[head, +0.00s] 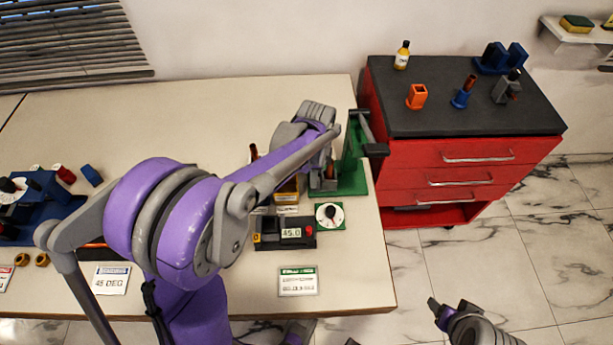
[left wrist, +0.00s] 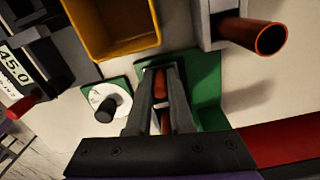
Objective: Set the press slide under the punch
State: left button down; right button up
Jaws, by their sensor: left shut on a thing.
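The green press (head: 356,150) stands at the table's right end, with a dark block at its upper right. Its green base also shows in the left wrist view (left wrist: 207,85). My left gripper (head: 325,172) is down at the press base, partly hidden by my arm. In the left wrist view its two grey fingers (left wrist: 161,105) are shut on a small reddish-brown piece (left wrist: 161,86), which seems to be the press slide. The fingers hide most of it, and I cannot tell how it sits under the punch. My right gripper (head: 450,312) is over the floor at lower right.
A white dial on a green plate (head: 330,216) and a black gauge reading 45.0 (head: 285,232) stand close in front of the press. A yellow bin (left wrist: 112,25) and a grey holder with a brown tube (left wrist: 258,36) are nearby. A red cart (head: 450,170) stands right.

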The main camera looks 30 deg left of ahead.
aim_at(323, 175)
pick_arm(q)
jog(key=shift+w+d, duration=0.7)
jog(key=shift+d, duration=0.35)
jog(key=c, duration=0.8)
grip_release()
notch_tip(323, 175, up, 11)
jog(key=p, duration=0.1)
